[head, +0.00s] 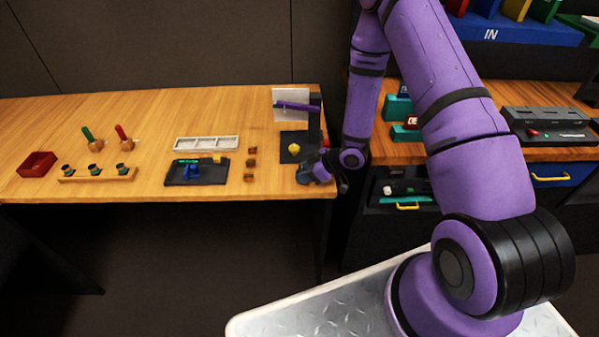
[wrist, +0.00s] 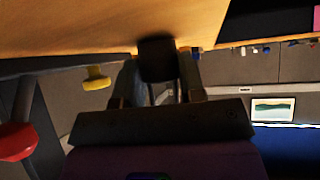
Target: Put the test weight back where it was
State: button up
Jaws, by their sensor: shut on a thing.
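My gripper (head: 306,176) is low over the front right corner of the left wooden table. In the wrist view, its two fingers (wrist: 157,85) are shut on a dark block (wrist: 157,58), which looks like the test weight. The block is in shadow, and its far end is against or near the wooden surface; I cannot tell if they touch. In the head view the block is not clearly seen apart from the gripper.
A dark stand with a pale panel and purple bar (head: 296,105) is just behind my gripper, with a yellow piece (head: 294,148) on its base. Small brown blocks (head: 250,163), a black panel (head: 197,171) and a white tray (head: 206,143) lie left. Teal bins (head: 405,132) stand right.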

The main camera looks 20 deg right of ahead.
jog(key=shift+a+f, duration=0.1)
jog(key=o, duration=0.9)
